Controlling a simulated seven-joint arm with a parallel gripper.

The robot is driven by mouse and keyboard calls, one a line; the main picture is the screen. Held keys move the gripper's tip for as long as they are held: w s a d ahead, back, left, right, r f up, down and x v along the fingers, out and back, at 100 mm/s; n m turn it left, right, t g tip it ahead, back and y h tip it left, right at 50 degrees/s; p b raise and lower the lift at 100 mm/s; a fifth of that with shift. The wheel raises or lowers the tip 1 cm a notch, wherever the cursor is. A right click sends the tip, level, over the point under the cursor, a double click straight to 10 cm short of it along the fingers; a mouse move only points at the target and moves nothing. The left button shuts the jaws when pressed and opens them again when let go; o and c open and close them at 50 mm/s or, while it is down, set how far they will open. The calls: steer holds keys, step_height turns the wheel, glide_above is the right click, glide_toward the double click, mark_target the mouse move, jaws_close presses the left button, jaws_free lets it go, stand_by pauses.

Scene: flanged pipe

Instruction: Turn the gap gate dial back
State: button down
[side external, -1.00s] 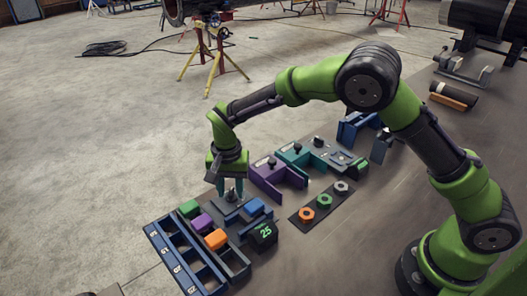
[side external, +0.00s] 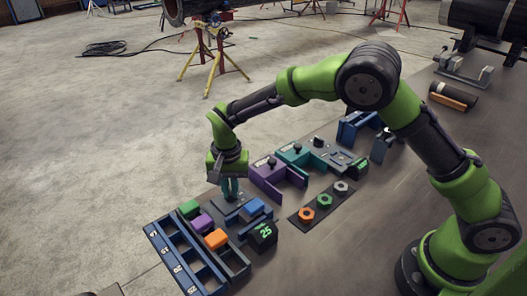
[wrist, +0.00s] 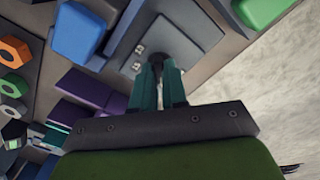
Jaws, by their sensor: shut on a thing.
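My gripper (side external: 230,186) points down over the grey dial plate (side external: 229,211) at the near left of the bench. In the wrist view my gripper (wrist: 160,68) has its two teal fingers shut on a small dark dial knob (wrist: 158,60), which they mostly hide. The grey plate (wrist: 195,35) around the knob has small light marks at its left side.
Green, purple and orange blocks (side external: 215,240) stand by a blue slotted rack (side external: 180,258). A blue block (side external: 254,205) is close to the plate. Purple (side external: 276,180) and teal brackets (side external: 303,152) stand behind. Coloured nuts (side external: 323,201) lie on a dark strip.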

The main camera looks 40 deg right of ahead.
steer(key=n, duration=0.3)
steer(key=shift+r+n, duration=0.1)
steer(key=shift+n, duration=0.3)
steer(key=n, duration=0.4)
steer(key=shift+n, duration=0.3)
steer(key=c, duration=1.2)
jaws_free()
steer(key=shift+o, duration=0.2)
step_height(320, 180, up, 17)
